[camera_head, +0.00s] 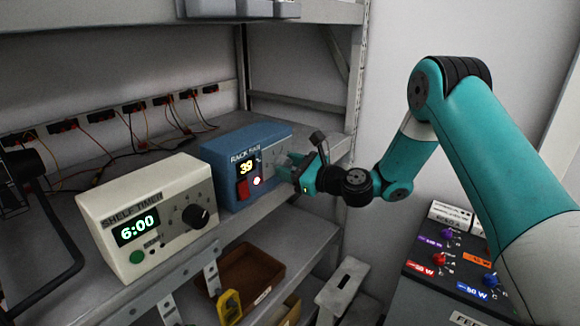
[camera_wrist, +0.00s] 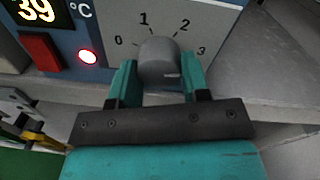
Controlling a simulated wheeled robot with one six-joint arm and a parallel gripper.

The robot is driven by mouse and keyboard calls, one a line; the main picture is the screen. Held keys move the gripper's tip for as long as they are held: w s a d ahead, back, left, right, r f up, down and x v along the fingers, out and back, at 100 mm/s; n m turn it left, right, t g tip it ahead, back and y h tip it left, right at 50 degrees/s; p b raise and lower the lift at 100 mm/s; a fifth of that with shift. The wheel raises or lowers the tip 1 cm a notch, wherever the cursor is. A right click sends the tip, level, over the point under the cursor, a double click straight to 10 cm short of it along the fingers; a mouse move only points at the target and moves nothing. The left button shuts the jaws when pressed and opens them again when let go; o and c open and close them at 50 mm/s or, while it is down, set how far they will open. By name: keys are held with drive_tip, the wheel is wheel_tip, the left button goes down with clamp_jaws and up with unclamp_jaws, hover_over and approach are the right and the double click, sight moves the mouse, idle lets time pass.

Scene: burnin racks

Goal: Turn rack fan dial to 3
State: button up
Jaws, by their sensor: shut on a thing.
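The rack fan unit (camera_head: 225,152) is a blue box on the shelf, with "39" on its display. Its dial (camera_wrist: 158,58) is a grey round knob in the wrist view, on a grey plate marked 0, 1, 2 and 3. My gripper (camera_wrist: 159,78) is shut on the dial, with one teal finger on each side. I cannot tell which number the dial's pointer faces. In the head view my gripper (camera_head: 290,172) is at the right of the unit's front and hides the dial. A red switch (camera_wrist: 41,53) and a lit red lamp (camera_wrist: 88,57) are left of the dial.
A cream shelf timer (camera_head: 150,215) showing 6:00 stands left of the fan unit. Cables (camera_head: 135,140) run along the wall behind. A brown tray (camera_head: 245,270) is on the shelf below. A panel with coloured knobs (camera_head: 447,260) stands at the lower right.

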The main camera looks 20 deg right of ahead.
drive_tip(key=o, duration=0.9)
drive_tip(key=shift+s+d+f+b, duration=0.1)
drive_tip(key=shift+s+d+b, duration=0.2)
drive_tip(key=shift+s+d, duration=0.05)
drive_tip(key=shift+b+v, duration=6.85)
drive_tip(key=shift+v, duration=1.35)
drive_tip(key=shift+a, duration=0.1)
